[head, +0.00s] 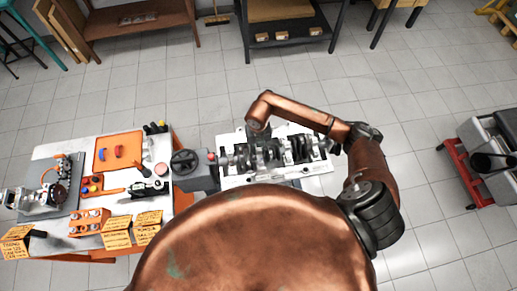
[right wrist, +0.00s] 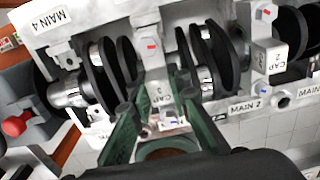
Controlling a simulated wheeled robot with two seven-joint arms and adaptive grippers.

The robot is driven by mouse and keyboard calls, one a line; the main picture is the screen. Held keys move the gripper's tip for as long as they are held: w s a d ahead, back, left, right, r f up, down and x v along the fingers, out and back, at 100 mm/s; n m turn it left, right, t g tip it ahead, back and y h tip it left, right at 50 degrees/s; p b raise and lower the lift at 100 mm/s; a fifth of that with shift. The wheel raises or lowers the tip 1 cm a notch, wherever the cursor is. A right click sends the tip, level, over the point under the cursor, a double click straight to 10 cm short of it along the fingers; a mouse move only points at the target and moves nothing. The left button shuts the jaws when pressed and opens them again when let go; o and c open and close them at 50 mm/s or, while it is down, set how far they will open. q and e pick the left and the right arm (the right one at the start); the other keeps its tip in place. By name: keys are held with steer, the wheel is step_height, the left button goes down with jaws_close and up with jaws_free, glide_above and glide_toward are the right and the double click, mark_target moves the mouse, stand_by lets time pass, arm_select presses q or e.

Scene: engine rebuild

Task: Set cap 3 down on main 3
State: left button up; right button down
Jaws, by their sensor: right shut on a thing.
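Cap 3 (right wrist: 158,72) is a light grey metal block with a red mark, between the green fingers of my right gripper (right wrist: 155,105), which is shut on it. It is over the middle of the crankshaft, between the MAIN 4 label (right wrist: 57,20) and the MAIN 2 label (right wrist: 245,107). The main 3 seat is hidden under the cap and fingers, so I cannot tell whether they touch. In the head view, my right gripper (head: 257,129) is over the engine block (head: 240,180), mostly hidden by its own wrist. My left gripper is not in view.
Cap 2 (right wrist: 276,58) stands to the right in the wrist view. Dark crankshaft webs (right wrist: 215,50) flank the held cap closely. At the left of the head view, a workbench (head: 85,150) holds an orange tray (head: 118,152), small parts and yellow labelled boxes (head: 117,232).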

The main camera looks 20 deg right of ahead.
steer(key=shift+f+b, duration=0.35)
steer(key=shift+f, duration=0.15)
steer(key=c, duration=2.1)
jaws_free()
steer(key=shift+r, duration=0.15)
steer(key=shift+r+p, duration=0.95)
steer(key=shift+r, duration=0.35)
steer(key=shift+o, duration=0.3)
steer(key=o, duration=0.5)
steer(key=shift+o, duration=0.2)
